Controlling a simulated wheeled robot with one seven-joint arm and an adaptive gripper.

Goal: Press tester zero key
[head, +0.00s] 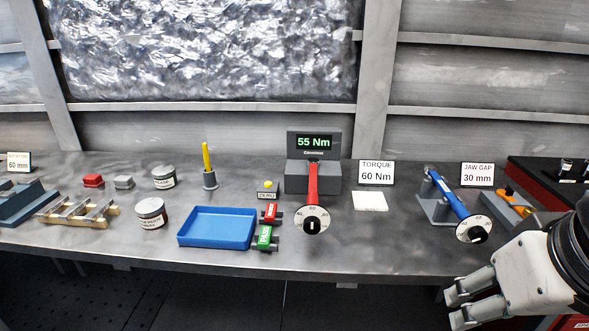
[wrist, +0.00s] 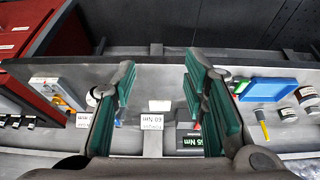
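The torque tester (head: 314,178) stands at the back of the bench, its display reading 55 Nm. A red torque wrench (head: 312,185) with a round dial sits in its front. The zero key (head: 268,184) is a yellow button on a small dark box labelled ZERO, left of the tester. My gripper (head: 458,305) is at the lower right, past the bench's front edge and far from the key. In the wrist view my gripper (wrist: 160,80) has its green-padded fingers wide apart with nothing between them. The tester display (wrist: 190,143) shows there; I cannot make out the key.
Red and green clips (head: 265,238) and a blue tray (head: 215,229) lie in front of the key. A yellow-handled tool (head: 207,165) stands upright to its left. A blue wrench (head: 450,195) on a stand and a red case (head: 545,178) are at right.

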